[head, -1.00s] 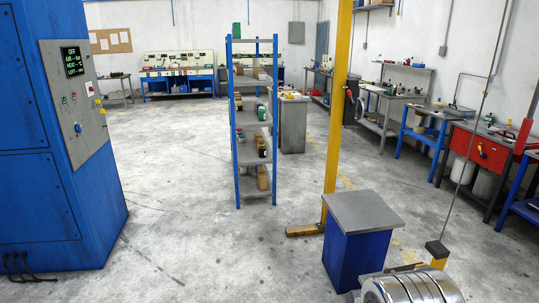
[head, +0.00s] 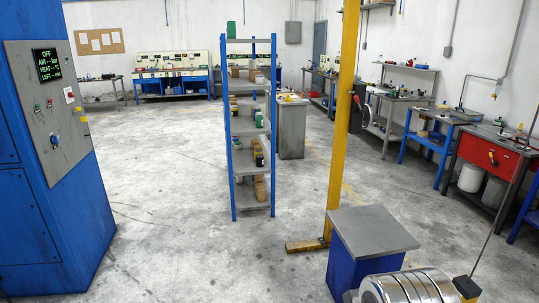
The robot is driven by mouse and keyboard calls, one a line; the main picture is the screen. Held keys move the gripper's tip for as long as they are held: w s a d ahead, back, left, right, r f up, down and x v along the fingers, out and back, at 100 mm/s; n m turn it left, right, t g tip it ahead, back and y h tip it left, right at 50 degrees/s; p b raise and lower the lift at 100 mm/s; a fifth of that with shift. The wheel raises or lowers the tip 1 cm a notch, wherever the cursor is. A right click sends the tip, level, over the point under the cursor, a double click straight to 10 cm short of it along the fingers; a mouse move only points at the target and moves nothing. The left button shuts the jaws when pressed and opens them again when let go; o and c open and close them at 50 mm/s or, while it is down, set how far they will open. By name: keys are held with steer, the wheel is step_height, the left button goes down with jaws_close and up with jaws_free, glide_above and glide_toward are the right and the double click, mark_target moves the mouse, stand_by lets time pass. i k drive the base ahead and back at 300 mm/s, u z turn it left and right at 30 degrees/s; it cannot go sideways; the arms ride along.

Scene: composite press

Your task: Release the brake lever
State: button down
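I cannot clearly pick out the brake lever. A dark fitting (head: 357,108) with a small red-orange spot sits on the right side of the tall yellow post (head: 341,130), too small to read as a lever or not. A thin dark slanted rod (head: 497,214) rises at the lower right from a black block (head: 467,287) with yellow beneath it; what it belongs to is unclear. My gripper is not in view.
A blue cabinet with a control panel (head: 50,100) stands at left. A blue shelf rack (head: 250,143) is in the middle. A grey-topped blue box (head: 373,232) stands before the post, with a shiny ribbed cylinder (head: 410,288) at the bottom edge. The floor between cabinet and rack is clear.

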mark_target(359, 110)
steer(key=u, duration=0.1)
steer(key=i, duration=1.95)
steer(key=u, duration=0.2)
steer(key=i, duration=1.5)
steer(key=u, duration=0.2)
